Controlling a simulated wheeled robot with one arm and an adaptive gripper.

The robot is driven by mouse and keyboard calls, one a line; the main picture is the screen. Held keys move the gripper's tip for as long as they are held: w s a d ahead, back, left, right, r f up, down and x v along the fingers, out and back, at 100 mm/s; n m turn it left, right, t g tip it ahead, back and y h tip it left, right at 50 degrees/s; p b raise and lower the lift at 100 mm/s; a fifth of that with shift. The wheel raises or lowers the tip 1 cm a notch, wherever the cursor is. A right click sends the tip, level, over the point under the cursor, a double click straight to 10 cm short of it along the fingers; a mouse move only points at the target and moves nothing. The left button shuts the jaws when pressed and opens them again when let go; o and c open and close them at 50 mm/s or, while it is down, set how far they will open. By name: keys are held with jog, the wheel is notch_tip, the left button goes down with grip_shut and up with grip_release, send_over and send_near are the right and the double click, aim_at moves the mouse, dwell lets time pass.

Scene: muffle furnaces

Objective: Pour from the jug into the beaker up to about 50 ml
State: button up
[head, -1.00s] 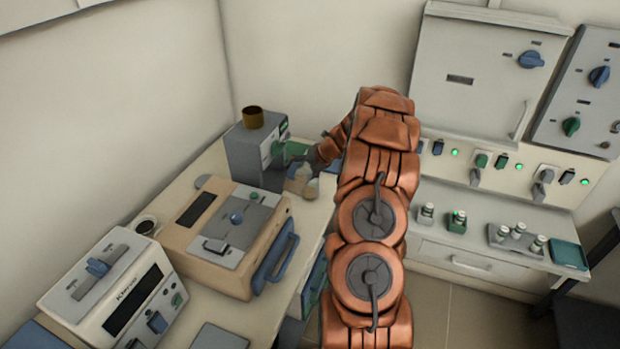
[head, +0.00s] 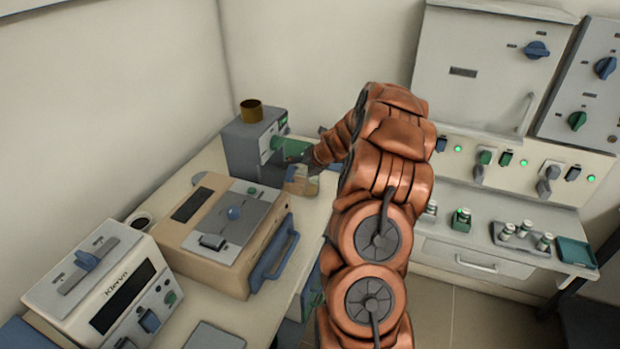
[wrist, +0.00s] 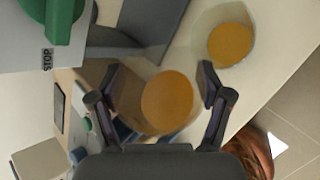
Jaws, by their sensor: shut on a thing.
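My gripper (wrist: 162,90) is shut on the jug (wrist: 137,112), a see-through vessel with amber liquid, seen between the two fingers in the wrist view. The beaker (wrist: 205,25), a clear vessel, stands on the bench just beyond the right finger. Amber liquid also shows in it. No graduation marks can be read, so its level cannot be told. In the head view my gripper (head: 300,158) is at the bench, with the clear vessels small and overlapping below it. I cannot tell how far the jug is tilted.
A grey device (head: 243,150) with a green part and a brown cup (head: 251,111) on top stands close left of my gripper. A beige instrument (head: 212,240) and a white instrument (head: 105,285) stand nearer on the bench (head: 312,215). Its edge is right of the vessels.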

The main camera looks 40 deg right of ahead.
jog(key=shift+a+f+n+t+h+b, duration=0.15)
jog(key=shift+f+n+t+h+b, duration=0.35)
jog(key=shift+b, duration=1.5)
jog(key=shift+r, duration=0.2)
jog(key=shift+f+h+b, duration=0.15)
jog(key=shift+h+b, duration=0.15)
jog(key=shift+b, duration=0.25)
jog(key=shift+f+b, duration=0.15)
jog(key=shift+b, duration=0.25)
jog(key=shift+h+b, duration=0.3)
jog(key=shift+b, duration=0.4)
jog(key=shift+s+b, duration=0.1)
jog(key=shift+b, duration=0.25)
jog(key=shift+a+f+n+t+b, duration=0.2)
jog(key=shift+f+n+t+b, duration=0.1)
jog(key=shift+b, duration=0.7)
jog(key=shift+h+b, duration=0.3)
jog(key=shift+b, duration=0.05)
jog(key=b, duration=0.2)
jog(key=h+b, duration=0.1)
jog(key=b, duration=0.1)
jog(key=shift+s+a+f+n+t+b, duration=0.1)
jog(key=shift+f+n+t+b, duration=0.2)
jog(key=shift+t, duration=0.1)
